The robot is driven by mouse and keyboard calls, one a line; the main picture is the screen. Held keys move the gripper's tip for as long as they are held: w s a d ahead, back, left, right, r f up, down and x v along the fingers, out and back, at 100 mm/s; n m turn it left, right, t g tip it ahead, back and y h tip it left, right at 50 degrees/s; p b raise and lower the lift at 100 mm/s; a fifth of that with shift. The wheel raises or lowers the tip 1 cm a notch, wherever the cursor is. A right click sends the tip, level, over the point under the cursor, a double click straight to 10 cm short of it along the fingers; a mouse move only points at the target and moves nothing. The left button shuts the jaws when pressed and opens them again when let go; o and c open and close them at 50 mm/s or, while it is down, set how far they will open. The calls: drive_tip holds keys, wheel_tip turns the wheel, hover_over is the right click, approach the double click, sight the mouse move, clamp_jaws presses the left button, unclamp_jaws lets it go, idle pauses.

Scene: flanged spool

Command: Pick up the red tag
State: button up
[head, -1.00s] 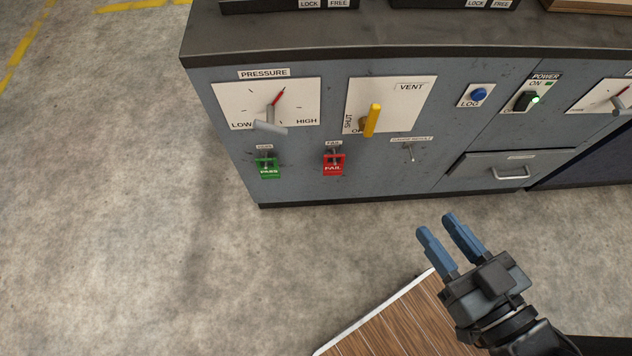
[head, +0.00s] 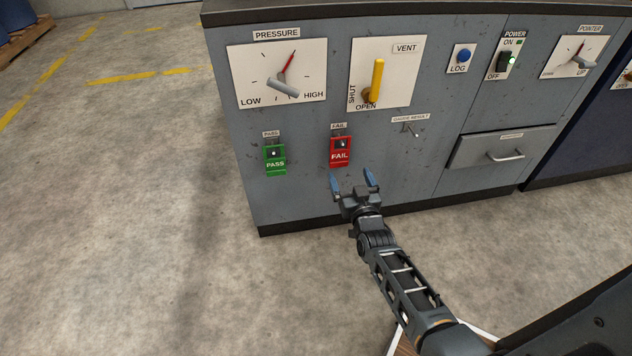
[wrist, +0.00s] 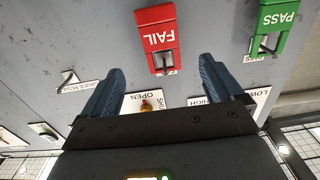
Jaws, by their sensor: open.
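The red tag (head: 340,152), lettered FAIL, hangs on a small peg under a FAIL label on the grey cabinet front. In the wrist view the red tag (wrist: 157,36) shows upside down, beyond and between the two blue fingers. My gripper (head: 353,181) is open and empty, just below and in front of the tag in the head view. In the wrist view my gripper (wrist: 163,80) has its fingers spread apart, with neither seen touching the tag.
A green PASS tag (head: 275,157) hangs to the left. Above are the pressure dial (head: 276,74) and the yellow vent handle (head: 376,80). Open floor lies in front at left.

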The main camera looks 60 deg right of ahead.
sight(340, 154)
drive_tip(key=x, duration=0.3)
drive_tip(key=b+x, duration=0.1)
drive_tip(key=x, duration=0.2)
drive_tip(key=b+x, duration=0.1)
drive_tip(key=x, duration=0.1)
drive_tip(key=shift+w+d+f, duration=0.25)
drive_tip(key=shift+w+f, duration=0.1)
drive_tip(key=c, duration=1.1)
drive_tip(key=shift+r, duration=0.15)
drive_tip(key=shift+c, duration=0.2)
